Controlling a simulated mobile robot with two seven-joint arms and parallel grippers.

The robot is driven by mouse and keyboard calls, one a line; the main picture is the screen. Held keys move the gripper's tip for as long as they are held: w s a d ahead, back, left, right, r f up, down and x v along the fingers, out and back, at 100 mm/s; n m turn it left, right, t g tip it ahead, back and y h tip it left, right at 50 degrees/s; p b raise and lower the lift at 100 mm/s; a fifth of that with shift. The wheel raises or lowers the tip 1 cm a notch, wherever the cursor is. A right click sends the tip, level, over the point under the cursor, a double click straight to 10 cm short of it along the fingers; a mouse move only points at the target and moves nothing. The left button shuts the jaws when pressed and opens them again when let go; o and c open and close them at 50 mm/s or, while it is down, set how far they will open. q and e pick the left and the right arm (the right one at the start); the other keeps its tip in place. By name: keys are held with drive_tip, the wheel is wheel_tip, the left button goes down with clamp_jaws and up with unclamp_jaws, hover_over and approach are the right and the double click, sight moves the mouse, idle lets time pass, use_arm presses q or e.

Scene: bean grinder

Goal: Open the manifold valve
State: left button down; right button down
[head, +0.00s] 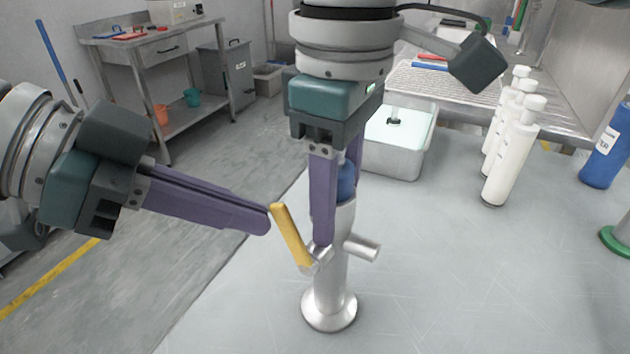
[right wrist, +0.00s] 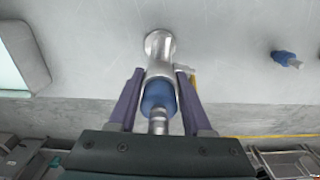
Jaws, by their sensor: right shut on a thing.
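The manifold (head: 330,285) is a silver upright post on a round flanged base, with a blue section (head: 346,184) near its top and a side stub to the right. Its yellow valve lever (head: 290,236) slants up and left from the left side. My right gripper (head: 338,235) comes from above, its purple fingers shut around the post. The right wrist view shows the fingers (right wrist: 158,88) on either side of the post and blue section. My left gripper (head: 268,222) has its fingers together with nothing between them; its tips are at the lever's upper end. Whether they touch is unclear.
White bottles (head: 512,150) and a blue bottle (head: 606,150) stand at the right. A metal container (head: 398,140) stands behind the manifold. A blue fitting (right wrist: 286,58) lies apart in the right wrist view. The tabletop right of the manifold is clear.

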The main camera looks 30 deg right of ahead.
use_arm(q)
drive_tip(key=shift+r, duration=0.1)
use_arm(e)
drive_tip(key=shift+s+f, duration=0.1)
use_arm(q)
drive_tip(key=shift+s+d+r, duration=0.45)
drive_tip(key=shift+s+r, duration=0.05)
drive_tip(key=shift+s, duration=0.1)
drive_tip(key=shift+s+d, duration=0.1)
drive_tip(key=shift+s, duration=0.05)
drive_tip(key=w+a, duration=0.1)
drive_tip(key=w, duration=0.1)
drive_tip(key=w+a, duration=0.2)
drive_tip(key=shift+w, duration=0.1)
idle(0.5)
drive_tip(key=v, duration=1.2)
